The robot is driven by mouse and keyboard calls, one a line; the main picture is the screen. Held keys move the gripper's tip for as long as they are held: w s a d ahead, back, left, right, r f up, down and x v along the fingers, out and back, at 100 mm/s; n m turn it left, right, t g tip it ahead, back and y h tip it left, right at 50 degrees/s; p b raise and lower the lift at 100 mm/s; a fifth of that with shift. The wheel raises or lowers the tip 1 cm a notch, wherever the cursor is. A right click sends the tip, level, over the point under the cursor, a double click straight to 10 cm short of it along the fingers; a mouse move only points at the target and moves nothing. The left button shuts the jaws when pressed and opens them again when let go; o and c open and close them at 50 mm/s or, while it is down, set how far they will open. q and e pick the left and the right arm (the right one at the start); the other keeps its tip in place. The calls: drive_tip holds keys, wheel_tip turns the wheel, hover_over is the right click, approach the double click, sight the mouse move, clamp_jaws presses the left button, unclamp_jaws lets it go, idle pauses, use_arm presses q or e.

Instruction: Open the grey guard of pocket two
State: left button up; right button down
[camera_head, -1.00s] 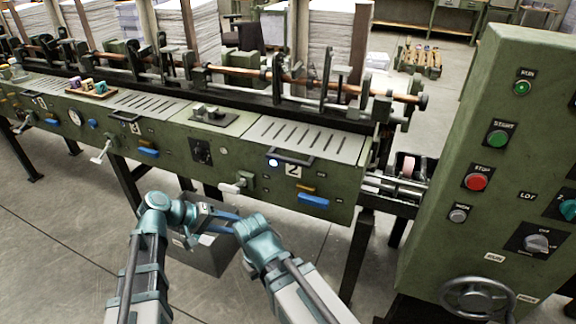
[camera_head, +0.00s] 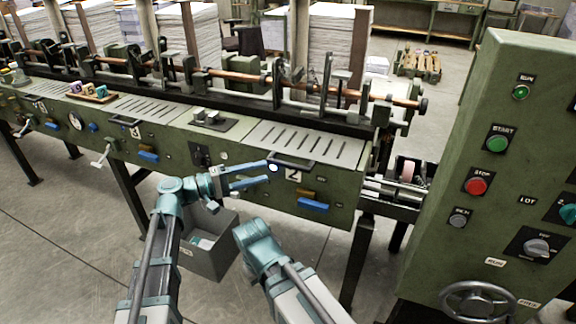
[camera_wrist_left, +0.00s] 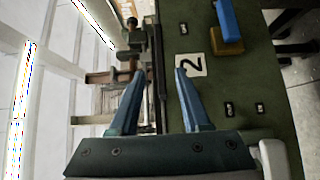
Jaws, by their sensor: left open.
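The grey slotted guard (camera_head: 310,140) of pocket two lies flat and closed on top of the green machine. Its black bar handle (camera_head: 296,162) runs along the front edge above the "2" plate (camera_head: 293,175). My left gripper (camera_head: 268,173) is open, its blue fingers pointing right at the handle's left end. In the left wrist view the open fingers (camera_wrist_left: 160,74) stand on either side of a dark bar, with the "2" plate (camera_wrist_left: 191,65) by the right fingertip. I cannot tell whether they touch it. My right arm shows low in the middle; its fingers do not show.
A blue lever (camera_head: 312,205) is below the plate. A grey bin (camera_head: 213,255) stands on the floor below my left arm. The control cabinet (camera_head: 480,150) stands at the right. Rods and shafts run behind the guard.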

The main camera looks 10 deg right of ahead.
sight(285, 166)
use_arm(q)
drive_tip(key=d, duration=0.3)
drive_tip(key=w+d, duration=0.1)
drive_tip(key=d, duration=0.5)
drive_tip(key=shift+w, duration=0.2)
clamp_jaws()
idle(1.1)
